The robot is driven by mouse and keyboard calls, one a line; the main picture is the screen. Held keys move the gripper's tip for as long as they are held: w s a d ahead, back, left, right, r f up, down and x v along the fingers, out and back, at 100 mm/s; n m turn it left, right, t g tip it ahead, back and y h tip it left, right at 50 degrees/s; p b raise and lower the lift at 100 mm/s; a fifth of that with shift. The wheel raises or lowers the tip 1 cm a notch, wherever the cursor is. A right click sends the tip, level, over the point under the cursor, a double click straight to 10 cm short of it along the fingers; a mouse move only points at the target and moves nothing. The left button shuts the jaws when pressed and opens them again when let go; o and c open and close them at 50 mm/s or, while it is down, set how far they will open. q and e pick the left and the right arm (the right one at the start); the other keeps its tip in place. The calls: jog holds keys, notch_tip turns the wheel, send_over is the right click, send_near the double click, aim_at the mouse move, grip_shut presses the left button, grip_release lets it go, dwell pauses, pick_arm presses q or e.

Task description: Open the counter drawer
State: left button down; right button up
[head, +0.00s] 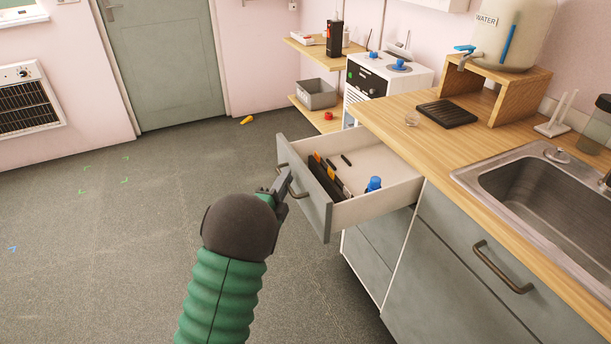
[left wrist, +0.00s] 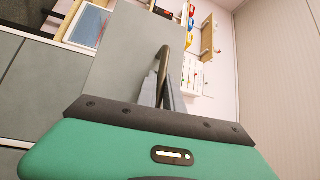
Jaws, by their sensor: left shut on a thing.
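The counter drawer (head: 385,192) is pulled out from under the wooden counter, with its grey front standing well clear of the cabinet. Inside lie several dark and orange-handled items and a blue item (head: 374,185). My left gripper (head: 284,184) is at the drawer's front and shut on its curved handle (head: 296,186). In the left wrist view the fingers (left wrist: 163,92) close around the handle (left wrist: 163,62) against the grey drawer front (left wrist: 125,60). My right gripper is not in view.
The counter (head: 400,108) holds a black rack (head: 446,114), a small glass and a sink (head: 545,185). A lower cabinet with a handle (head: 500,268) is below. A yellow item (head: 247,120) lies on the floor. The floor to the left is mostly clear.

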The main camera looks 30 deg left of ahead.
pick_arm(q)
jog(key=shift+s+a+f, duration=0.15)
jog(key=shift+s+a, duration=0.4)
jog(key=shift+s, duration=0.25)
jog(key=shift+s+a+f, duration=0.15)
jog(key=shift+s+a, duration=0.4)
jog(key=shift+s, duration=0.2)
jog(key=c, duration=1.8)
grip_release()
jog(key=shift+a+r, duration=0.1)
jog(key=shift+r, duration=0.05)
jog(key=shift+w, duration=0.1)
